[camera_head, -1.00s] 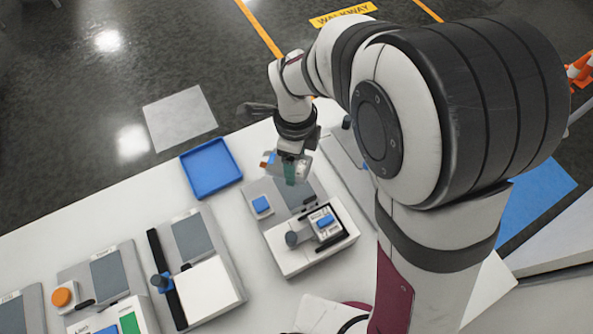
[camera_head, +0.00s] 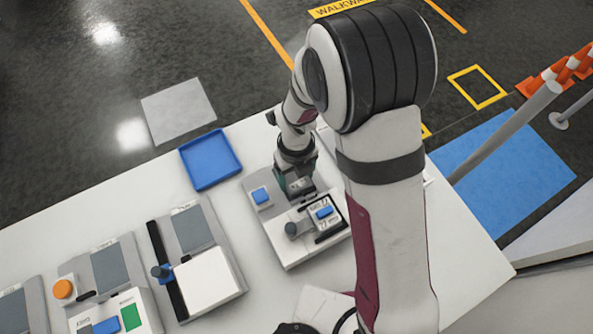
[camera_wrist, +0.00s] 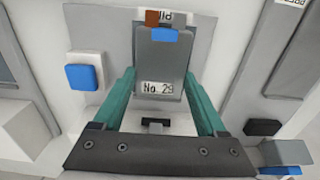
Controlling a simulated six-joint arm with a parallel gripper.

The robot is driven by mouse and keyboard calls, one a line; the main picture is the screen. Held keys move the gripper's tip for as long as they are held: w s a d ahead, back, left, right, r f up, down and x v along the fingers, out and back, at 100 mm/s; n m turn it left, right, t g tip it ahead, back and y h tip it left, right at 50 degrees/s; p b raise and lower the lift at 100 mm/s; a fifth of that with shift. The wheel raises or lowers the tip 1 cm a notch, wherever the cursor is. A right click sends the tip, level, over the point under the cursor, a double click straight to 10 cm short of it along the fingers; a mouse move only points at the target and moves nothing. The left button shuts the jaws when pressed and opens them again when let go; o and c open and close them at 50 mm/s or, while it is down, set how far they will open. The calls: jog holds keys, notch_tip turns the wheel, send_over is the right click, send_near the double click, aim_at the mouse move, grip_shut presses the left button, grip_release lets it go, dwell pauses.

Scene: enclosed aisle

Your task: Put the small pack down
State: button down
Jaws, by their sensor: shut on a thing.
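The small pack (camera_wrist: 165,60) is a grey block in the wrist view with a white label reading "No 23" and blue and red-brown parts at its far edge. My gripper (camera_wrist: 158,78) has its teal fingers on either side of it and is shut on it. In the head view my gripper (camera_head: 296,184) is low over the dark grey pad of a light grey station (camera_head: 262,218), largely covering the pack. The pad (camera_wrist: 207,50) shows around the pack in the wrist view. I cannot tell whether the pack touches it.
A blue button (camera_head: 261,196) sits left of the pad; it also shows in the wrist view (camera_wrist: 84,76). A knob (camera_head: 291,229) and a blue-topped unit (camera_head: 324,213) stand in front. A blue tray (camera_head: 210,160) lies behind left. More stations (camera_head: 195,265) line the white table leftward.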

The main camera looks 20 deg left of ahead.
aim_at(296, 179)
jog(key=shift+f, duration=0.15)
grip_release()
notch_tip(296, 179, up, 12)
jog(key=s+d+r+n, duration=0.55)
jog(key=d+n, duration=0.25)
jog(key=d, duration=0.2)
jog(key=s+d+r+n+y, duration=0.1)
jog(key=s+d+r+n, duration=0.1)
jog(key=s+d+n, duration=0.4)
jog(key=s+n, duration=0.4)
jog(key=n, duration=0.3)
jog(key=shift+d+r+y, duration=0.25)
jog(key=shift+r+y, duration=0.15)
